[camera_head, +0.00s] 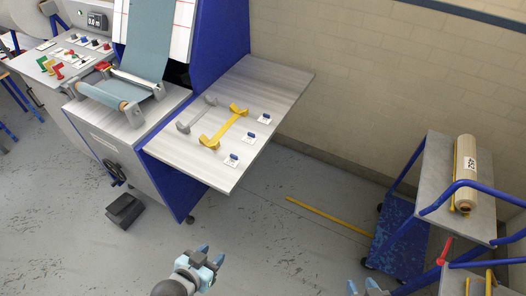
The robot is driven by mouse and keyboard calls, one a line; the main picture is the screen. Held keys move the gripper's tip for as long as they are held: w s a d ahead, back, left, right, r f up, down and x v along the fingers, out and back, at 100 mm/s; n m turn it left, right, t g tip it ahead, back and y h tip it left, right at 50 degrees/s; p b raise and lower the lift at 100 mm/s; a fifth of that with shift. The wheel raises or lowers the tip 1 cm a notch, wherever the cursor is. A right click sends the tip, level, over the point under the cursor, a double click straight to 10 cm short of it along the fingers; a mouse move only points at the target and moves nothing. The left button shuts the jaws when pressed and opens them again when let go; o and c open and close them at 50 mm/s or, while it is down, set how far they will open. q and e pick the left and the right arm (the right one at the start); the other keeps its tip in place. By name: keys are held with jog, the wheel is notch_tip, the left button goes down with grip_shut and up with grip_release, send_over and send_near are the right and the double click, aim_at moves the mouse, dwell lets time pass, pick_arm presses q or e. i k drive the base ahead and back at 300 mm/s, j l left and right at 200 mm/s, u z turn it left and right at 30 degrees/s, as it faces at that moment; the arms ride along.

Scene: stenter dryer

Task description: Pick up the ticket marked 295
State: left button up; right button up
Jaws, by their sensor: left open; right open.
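A white ticket (470,163) with dark digits lies on the pale roll (466,184) on the cart at the right. Its number is turned sideways and too small to read surely. My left gripper (205,254) is open and empty over the floor at the bottom, well left of the cart. My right gripper (362,287) is open at the bottom edge, below and left of the cart, and partly cut off. Neither gripper touches the ticket or the roll.
The blue-framed cart (440,160) has tubular rails around the roll. A machine side table (285,80) holds yellow and grey handle-like tools and small white cards with blue pieces. A yellow strip (330,216) lies on the floor. A dark pedal (124,210) stands by the machine.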

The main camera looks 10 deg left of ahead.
aim_at(232, 160)
jog(key=i+j+z, duration=0.15)
jog(key=j, duration=0.15)
jog(key=i+j+z, duration=0.2)
jog(key=j, duration=0.15)
jog(key=j+z, duration=0.15)
jog(key=j, duration=0.2)
jog(key=i+j, duration=0.1)
jog(key=j, duration=0.3)
jog(key=i+j, duration=0.15)
jog(key=j, duration=0.2)
jog(key=i+j, duration=0.1)
jog(key=j, duration=0.3)
jog(key=z, duration=0.05)
